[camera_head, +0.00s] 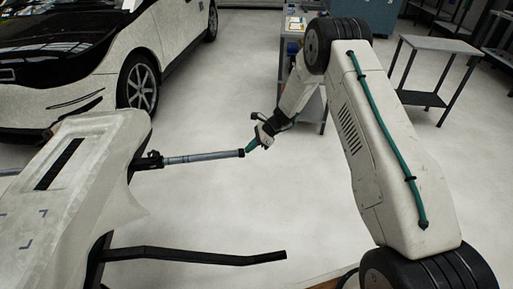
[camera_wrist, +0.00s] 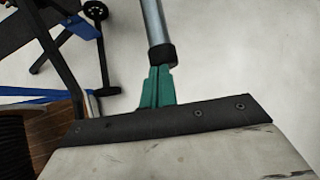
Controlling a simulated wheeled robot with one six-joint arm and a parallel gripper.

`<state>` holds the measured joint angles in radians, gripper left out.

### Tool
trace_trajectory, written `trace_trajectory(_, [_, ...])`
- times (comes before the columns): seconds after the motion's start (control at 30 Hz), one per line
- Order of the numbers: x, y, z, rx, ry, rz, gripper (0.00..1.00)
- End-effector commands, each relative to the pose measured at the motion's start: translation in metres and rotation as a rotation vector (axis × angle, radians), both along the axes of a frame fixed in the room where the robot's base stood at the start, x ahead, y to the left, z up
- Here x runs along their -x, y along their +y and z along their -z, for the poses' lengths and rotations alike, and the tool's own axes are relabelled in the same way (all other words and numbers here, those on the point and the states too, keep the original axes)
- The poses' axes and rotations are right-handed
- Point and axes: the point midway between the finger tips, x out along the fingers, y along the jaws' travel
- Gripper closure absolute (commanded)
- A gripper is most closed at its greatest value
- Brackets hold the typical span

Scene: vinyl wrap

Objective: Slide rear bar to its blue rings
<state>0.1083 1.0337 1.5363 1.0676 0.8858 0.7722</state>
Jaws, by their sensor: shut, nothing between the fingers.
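A grey bar (camera_head: 203,157) with a black end cap sticks out to the right from a black clamp (camera_head: 150,160) on the stand that carries the white bumper-like panel (camera_head: 75,170). Faint bluish tones show along the bar, but I cannot make out separate rings. My gripper (camera_head: 248,149) has teal fingers and is shut at the bar's right end. In the wrist view the shut fingers (camera_wrist: 159,75) meet the black cap of the bar (camera_wrist: 157,25). I cannot tell whether they press on it or only sit close. Nothing shows between the fingers.
A black bent bar (camera_head: 195,256) of the stand reaches right in the foreground. A white car (camera_head: 100,60) stands behind at left. A grey side table (camera_head: 435,45) stands at right, and a workbench (camera_head: 312,100) is behind my arm. Open floor lies between.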

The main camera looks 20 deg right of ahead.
Motion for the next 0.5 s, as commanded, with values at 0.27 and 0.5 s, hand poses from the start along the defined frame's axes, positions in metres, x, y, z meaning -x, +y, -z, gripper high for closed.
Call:
trace_trajectory(0.27, [-0.007, 0.061, 0.001, 0.001, 0.001, 0.002, 1.00])
trace_trajectory(0.5, [-0.010, 0.085, 0.001, 0.000, 0.001, 0.004, 1.00])
